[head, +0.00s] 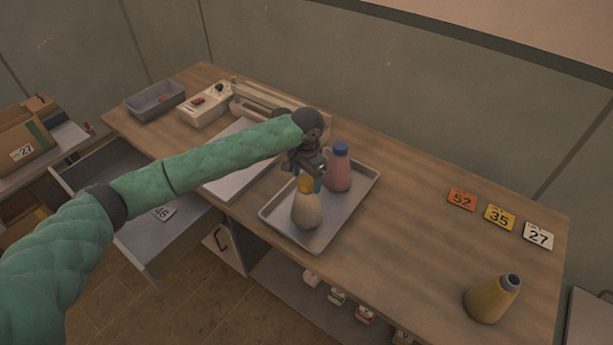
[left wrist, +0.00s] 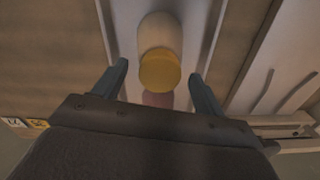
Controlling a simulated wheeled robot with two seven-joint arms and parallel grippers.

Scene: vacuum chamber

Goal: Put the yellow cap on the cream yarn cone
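The cream yarn cone (head: 306,211) stands upright on the grey tray. The yellow cap (head: 306,184) sits on its tip; in the left wrist view the cap (left wrist: 160,70) covers the top of the cream cone (left wrist: 160,30). My left gripper (head: 312,174) is just above the cap, partly hiding it. In the left wrist view its two fingers (left wrist: 159,70) are spread wide, with the cap between them in the picture and clear gaps on both sides. My right gripper is not in view.
A pink cone (head: 338,176) with a blue cap (head: 341,148) stands close behind on the tray (head: 331,228). An ochre cone (head: 492,299) without a coloured cap stands at the right. Number cards (head: 499,216) lie behind it. The middle right of the table is free. A drawer (head: 165,228) hangs open.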

